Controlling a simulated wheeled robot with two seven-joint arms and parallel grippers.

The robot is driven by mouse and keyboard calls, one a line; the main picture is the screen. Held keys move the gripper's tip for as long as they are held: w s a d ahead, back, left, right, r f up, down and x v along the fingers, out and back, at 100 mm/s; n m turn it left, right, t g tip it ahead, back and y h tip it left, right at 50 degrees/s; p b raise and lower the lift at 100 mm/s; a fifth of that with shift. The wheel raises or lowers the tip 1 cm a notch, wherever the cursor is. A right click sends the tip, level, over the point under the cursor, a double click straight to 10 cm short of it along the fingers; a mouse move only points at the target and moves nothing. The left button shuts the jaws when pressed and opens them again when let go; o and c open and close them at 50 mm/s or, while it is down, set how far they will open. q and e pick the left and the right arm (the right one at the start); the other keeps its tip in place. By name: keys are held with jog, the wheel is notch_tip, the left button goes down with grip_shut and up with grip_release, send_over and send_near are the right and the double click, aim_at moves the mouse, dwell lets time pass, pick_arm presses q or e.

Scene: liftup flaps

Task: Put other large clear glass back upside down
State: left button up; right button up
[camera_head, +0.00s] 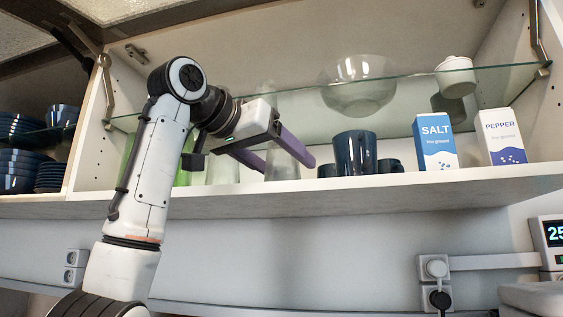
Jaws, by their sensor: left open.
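My left gripper (288,165) is open, with its purple fingers reaching into the cabinet at the lower shelf. A clear glass (283,164) stands on the shelf and shows between the fingers; I cannot tell whether they touch it or which way up it is. Another clear glass (222,169) stands to its left, partly hidden by my arm. My right gripper is not in view.
Dark blue mugs (355,153) stand close right of the gripper. Salt (435,142) and pepper (501,137) boxes stand farther right. A glass shelf (410,82) with a clear bowl (358,88) is above. Green glass (182,175) shows behind my arm.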

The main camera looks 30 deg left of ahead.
pick_arm(q)
jog(key=shift+s+r, duration=0.1)
jog(key=shift+s, duration=0.2)
jog(key=b+v, duration=0.2)
jog(key=v, duration=0.9)
jog(key=shift+s+b, duration=0.2)
jog(key=shift+b, duration=0.2)
jog(key=shift+r, duration=0.15)
